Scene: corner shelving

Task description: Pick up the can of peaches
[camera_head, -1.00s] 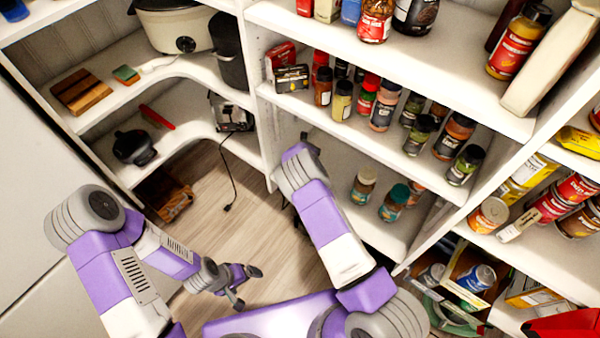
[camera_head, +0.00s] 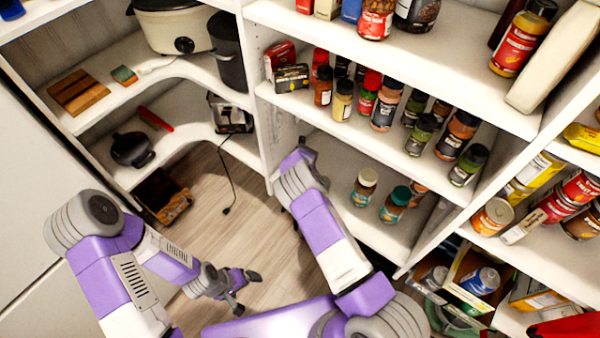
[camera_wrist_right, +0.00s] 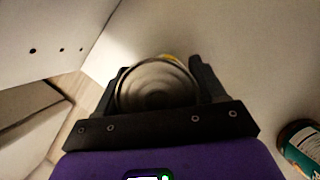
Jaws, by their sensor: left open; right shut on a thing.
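In the right wrist view, my right gripper (camera_wrist_right: 158,78) is shut around a round metal can (camera_wrist_right: 156,88). The can's ringed end faces the camera, and a thin strip of yellow label shows at its far rim. The rest of the label is hidden, so I cannot read that it is peaches. In the head view my right arm reaches to the lower shelf beside the upright panel, and its gripper and can are hidden. My left gripper (camera_head: 245,290) is open and empty, low over the wooden floor.
Spice bottles crowd the shelf above. A white upright panel (camera_head: 262,120) stands close to my right arm. Cans (camera_head: 493,216) stand on the right shelves.

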